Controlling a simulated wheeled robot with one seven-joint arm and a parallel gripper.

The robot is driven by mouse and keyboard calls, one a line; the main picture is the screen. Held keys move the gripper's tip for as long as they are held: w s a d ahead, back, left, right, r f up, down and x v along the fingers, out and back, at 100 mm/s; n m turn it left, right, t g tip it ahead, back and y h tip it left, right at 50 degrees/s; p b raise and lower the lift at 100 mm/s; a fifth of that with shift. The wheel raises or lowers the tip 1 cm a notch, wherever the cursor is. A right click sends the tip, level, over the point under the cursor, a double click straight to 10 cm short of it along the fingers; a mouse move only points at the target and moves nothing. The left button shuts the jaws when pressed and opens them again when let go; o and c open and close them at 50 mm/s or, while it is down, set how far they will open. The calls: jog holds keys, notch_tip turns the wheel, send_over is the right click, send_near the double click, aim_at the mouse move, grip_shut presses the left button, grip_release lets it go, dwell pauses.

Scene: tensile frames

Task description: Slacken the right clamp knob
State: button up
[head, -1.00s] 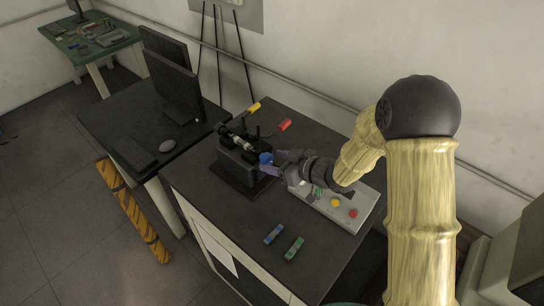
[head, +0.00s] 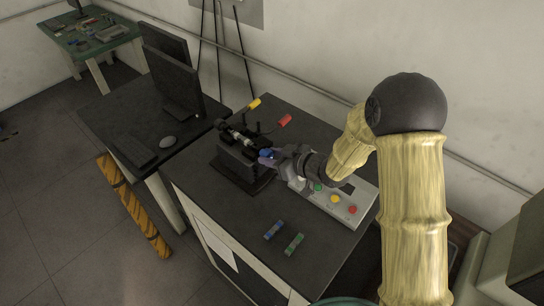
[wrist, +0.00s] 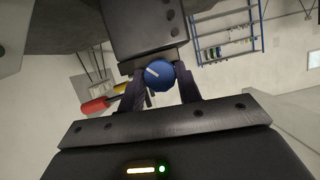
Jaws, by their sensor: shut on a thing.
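The right clamp knob is a blue round knob with a white mark; in the wrist view the knob (wrist: 157,76) sits between my two fingers. In the head view the blue knob (head: 266,154) is at the right end of the dark tensile frame (head: 238,168), partly hidden by my gripper (head: 271,156). My gripper also shows in the wrist view (wrist: 160,84), its fingers shut on the knob from both sides. The white mark on the knob is tilted.
A control panel (head: 318,205) with coloured buttons lies under my arm.

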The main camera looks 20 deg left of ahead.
jog(key=shift+f+b, duration=0.15)
jog(key=shift+b, duration=0.4)
jog(key=n+t+b, duration=0.1)
jog(key=n+b, duration=0.1)
jog(key=b, duration=0.4)
jog(key=n+t+b, duration=0.1)
jog(key=n+b, duration=0.1)
jog(key=b, duration=0.5)
jog(key=n+t+b, duration=0.2)
jog(key=b, duration=0.4)
jog(key=shift+s+f+h, duration=0.1)
jog(key=shift+s+h, duration=0.15)
jog(key=shift+h, duration=0.15)
jog(key=shift+t+b, duration=0.3)
jog(key=shift+b, duration=0.25)
jog(key=o, duration=1)
jog(key=shift+r, duration=0.2)
